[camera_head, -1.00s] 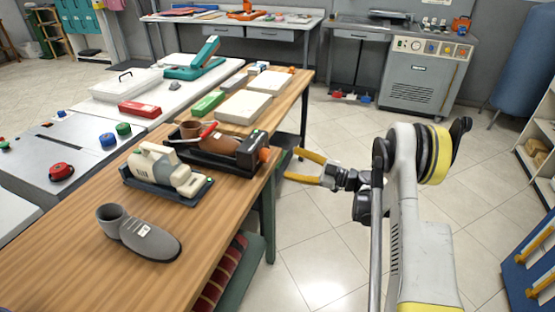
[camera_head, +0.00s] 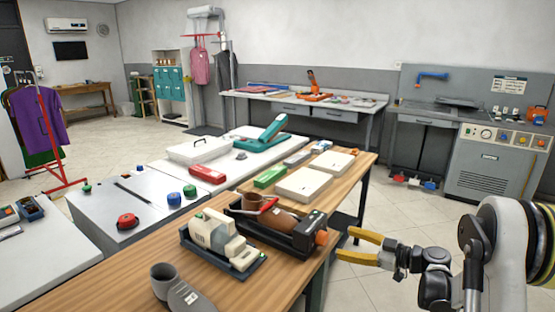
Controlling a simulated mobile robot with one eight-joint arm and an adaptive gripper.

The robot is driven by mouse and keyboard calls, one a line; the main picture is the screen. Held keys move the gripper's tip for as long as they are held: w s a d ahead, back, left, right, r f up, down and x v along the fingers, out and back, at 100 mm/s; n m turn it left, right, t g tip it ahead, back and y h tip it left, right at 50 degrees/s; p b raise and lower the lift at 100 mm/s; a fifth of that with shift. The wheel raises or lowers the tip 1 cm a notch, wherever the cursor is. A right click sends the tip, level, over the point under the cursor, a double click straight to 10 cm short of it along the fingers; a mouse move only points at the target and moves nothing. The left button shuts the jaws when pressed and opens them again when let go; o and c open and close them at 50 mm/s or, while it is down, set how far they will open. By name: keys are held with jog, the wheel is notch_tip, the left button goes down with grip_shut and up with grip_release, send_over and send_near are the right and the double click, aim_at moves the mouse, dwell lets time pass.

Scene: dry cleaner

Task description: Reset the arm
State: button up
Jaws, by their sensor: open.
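My gripper (camera_head: 358,247) has two yellow fingers that are spread apart and empty. It hangs just right of the wooden table (camera_head: 98,283), near its right edge, pointing left. It appears apart from everything on the table. My white and dark arm (camera_head: 497,262) reaches in from the lower right, and its lower part is cut off by the frame. The nearest items to the gripper are a black tray (camera_head: 307,230) with a brown shoe (camera_head: 283,222) on it.
On the table also sit a cream device (camera_head: 218,235), a grey shoe (camera_head: 183,294), a green box (camera_head: 270,176) and pale boxes (camera_head: 303,184). A grey machine cabinet (camera_head: 490,160) stands at the back right.

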jog(key=s+a+r+m+g+h, duration=0.25)
jog(key=s+a+r+m, duration=0.2)
jog(key=s, duration=0.25)
jog(key=s+a+r+m+g+h, duration=0.1)
jog(key=s+a+r+m+h, duration=0.3)
jog(key=s, duration=0.3)
jog(key=s+d+m+h, duration=0.3)
jog(key=s+h, duration=0.3)
jog(key=s, duration=1.4)
jog(key=shift+s+d+r+m+t, duration=0.15)
jog(key=shift+s+r+m+t, duration=0.2)
jog(key=shift+m, duration=0.5)
jog(key=shift+c, duration=0.5)
